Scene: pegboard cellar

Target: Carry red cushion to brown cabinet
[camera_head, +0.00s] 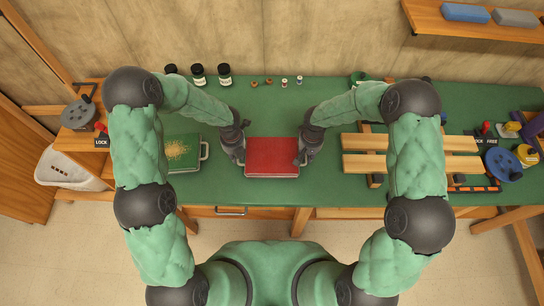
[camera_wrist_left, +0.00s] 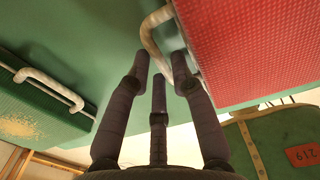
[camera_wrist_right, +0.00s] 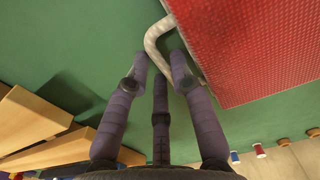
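The red cushion (camera_head: 272,163) is a flat red block with a pale handle on each side, lying on the green bench top. My left gripper (camera_head: 240,153) is at its left handle (camera_wrist_left: 150,38); its fingers are spread, with the handle bar between or just beyond the tips. My right gripper (camera_head: 303,155) is likewise at the right handle (camera_wrist_right: 152,42), fingers apart. I cannot tell whether any finger touches a handle. The cushion's red ribbed top shows in the left wrist view (camera_wrist_left: 255,45) and the right wrist view (camera_wrist_right: 245,45). No brown cabinet is clearly identifiable; brown wooden panels (camera_head: 18,170) stand at far left.
A green block with a sandy patch (camera_head: 182,153) and a handle lies left of the cushion. Wooden slats (camera_head: 365,163) lie to the right. Dark bottles (camera_head: 198,75) and small spools line the back edge. Bench top behind the cushion is clear.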

